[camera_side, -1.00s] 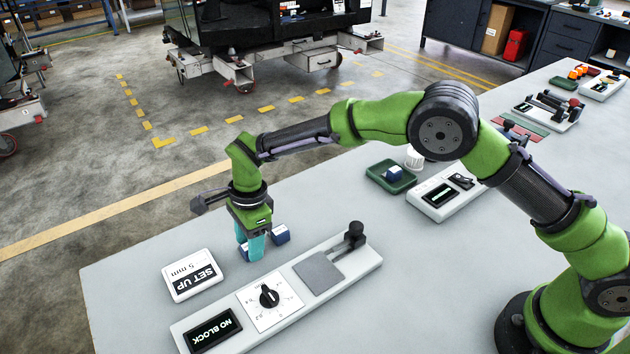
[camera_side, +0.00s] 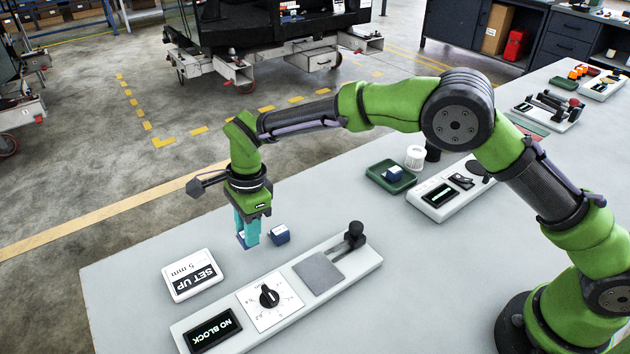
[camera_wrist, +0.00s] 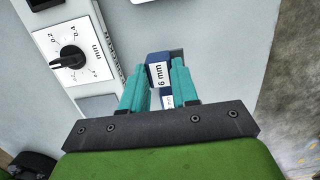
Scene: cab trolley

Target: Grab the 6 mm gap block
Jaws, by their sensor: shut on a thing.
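My gripper (camera_side: 247,243) points down over the table and is shut on a dark blue block (camera_side: 241,239). The wrist view shows this block (camera_wrist: 159,75) between the two teal fingertips (camera_wrist: 160,68), with a white label reading "6 mm". In the side view the fingers hide most of it, and it looks a little above the table. A second blue block (camera_side: 280,235) stands on the table just right of the fingers, apart from them. Its label is not readable there.
A white sign (camera_side: 192,275) reading "SET UP 5 mm" lies to the left. In front is a long pale fixture (camera_side: 374,261) with a dial (camera_side: 268,297), a grey pad (camera_side: 319,274) and a display (camera_side: 213,331) reading "NO BLOCK". A green tray (camera_side: 376,170) stands farther back.

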